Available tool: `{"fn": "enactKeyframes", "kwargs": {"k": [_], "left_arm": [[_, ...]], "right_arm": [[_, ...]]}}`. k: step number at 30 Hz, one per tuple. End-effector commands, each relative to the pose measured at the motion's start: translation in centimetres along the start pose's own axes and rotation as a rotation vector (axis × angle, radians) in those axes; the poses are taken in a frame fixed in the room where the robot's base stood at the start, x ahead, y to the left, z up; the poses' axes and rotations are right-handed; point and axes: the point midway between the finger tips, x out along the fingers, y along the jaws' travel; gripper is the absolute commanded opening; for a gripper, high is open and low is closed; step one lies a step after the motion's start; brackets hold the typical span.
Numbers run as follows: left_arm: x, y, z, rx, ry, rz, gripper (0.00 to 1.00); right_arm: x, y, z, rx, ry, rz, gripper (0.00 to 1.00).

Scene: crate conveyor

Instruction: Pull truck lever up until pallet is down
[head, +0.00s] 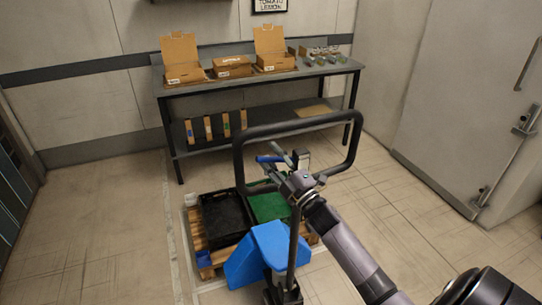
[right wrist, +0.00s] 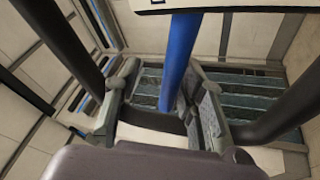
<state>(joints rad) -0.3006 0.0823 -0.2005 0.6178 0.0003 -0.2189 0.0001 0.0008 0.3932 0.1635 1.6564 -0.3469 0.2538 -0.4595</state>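The pallet truck has a blue body (head: 258,252) and a black loop handle (head: 238,160). Its blue lever (head: 268,159) sits inside the loop, and it shows large in the right wrist view (right wrist: 182,55). My right gripper (head: 284,161) is inside the loop at the lever. In the right wrist view its fingers are spread, with the lever running between them; the lever is close to the right finger, and contact is unclear. The wooden pallet (head: 204,262) is at the truck's far side, and its height off the floor is hard to tell. My left gripper is not in view.
A black crate (head: 226,216) and a green crate (head: 268,206) stand on the pallet. Behind is a grey table (head: 200,91) with cardboard boxes (head: 233,68) on it. A door (head: 470,110) is at right. The floor at left is clear.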

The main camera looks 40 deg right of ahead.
Motion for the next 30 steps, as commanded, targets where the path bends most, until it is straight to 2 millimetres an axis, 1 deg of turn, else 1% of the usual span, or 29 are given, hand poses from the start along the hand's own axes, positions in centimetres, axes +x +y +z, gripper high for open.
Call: {"fn": "enactKeyframes", "kwargs": {"k": [5,9,12,15,18,21,30], "left_arm": [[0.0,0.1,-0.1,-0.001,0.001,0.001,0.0],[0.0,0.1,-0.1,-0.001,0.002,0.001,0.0],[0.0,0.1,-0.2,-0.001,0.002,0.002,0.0],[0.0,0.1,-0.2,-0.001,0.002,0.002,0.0],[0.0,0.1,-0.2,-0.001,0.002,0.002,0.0],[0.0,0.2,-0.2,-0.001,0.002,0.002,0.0],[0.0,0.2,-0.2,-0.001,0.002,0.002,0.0]], "right_arm": [[-3.2,-0.1,0.1,0.002,-0.003,-0.003,0.35],[-6.4,-0.1,0.1,0.002,-0.004,-0.003,0.35],[-8.3,-0.1,0.1,0.002,-0.004,-0.003,0.35],[-9.8,-0.1,0.1,0.002,-0.004,-0.003,0.35],[-10.8,-0.1,0.1,0.001,-0.003,-0.002,0.35],[-11.3,-0.1,0.1,0.001,-0.003,-0.002,0.35],[-11.4,-0.1,0.1,0.001,-0.003,-0.002,0.35]]}}
